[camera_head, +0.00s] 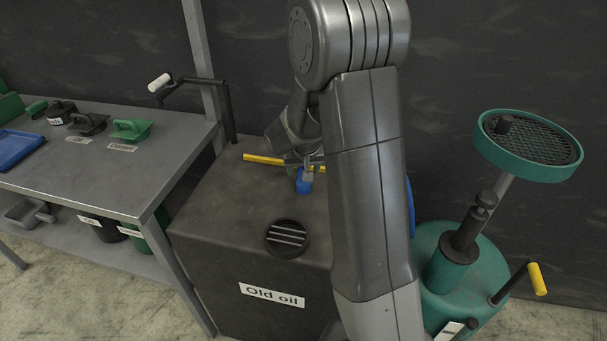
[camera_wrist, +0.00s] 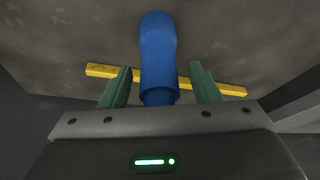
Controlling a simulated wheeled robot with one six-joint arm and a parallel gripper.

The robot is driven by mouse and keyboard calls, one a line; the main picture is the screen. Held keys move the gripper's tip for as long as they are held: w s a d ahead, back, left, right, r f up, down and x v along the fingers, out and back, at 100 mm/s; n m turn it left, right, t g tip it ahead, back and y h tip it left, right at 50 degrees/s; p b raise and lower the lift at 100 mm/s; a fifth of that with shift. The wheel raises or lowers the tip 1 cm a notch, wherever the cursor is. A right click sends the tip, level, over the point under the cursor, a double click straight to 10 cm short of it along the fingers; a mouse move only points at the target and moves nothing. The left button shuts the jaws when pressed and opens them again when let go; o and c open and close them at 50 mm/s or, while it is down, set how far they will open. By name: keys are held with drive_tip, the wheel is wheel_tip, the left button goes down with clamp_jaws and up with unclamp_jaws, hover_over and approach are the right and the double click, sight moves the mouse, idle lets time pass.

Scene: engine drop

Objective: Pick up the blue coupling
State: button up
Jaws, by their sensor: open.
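The blue coupling (camera_wrist: 158,55) stands out between my gripper's two green fingers in the wrist view. In the head view the blue coupling (camera_head: 304,186) shows low beside my arm, over the top of the dark "Old oil" box. My gripper (camera_wrist: 160,85) is open, with one finger on each side of the coupling and a visible gap to both. In the head view my gripper (camera_head: 305,168) is partly hidden by my own arm. The coupling's lower end in the wrist view is hidden behind the gripper body.
A yellow bar (camera_wrist: 100,70) lies across behind the fingers; it also shows in the head view (camera_head: 262,159). The "Old oil" box (camera_head: 220,235) has a round black grate (camera_head: 287,238) on top. A grey workbench (camera_head: 110,185) stands left, a green drainer (camera_head: 445,270) right.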

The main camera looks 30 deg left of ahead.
drive_tip(key=shift+w+a+f, duration=0.1)
drive_tip(key=shift+f, duration=0.3)
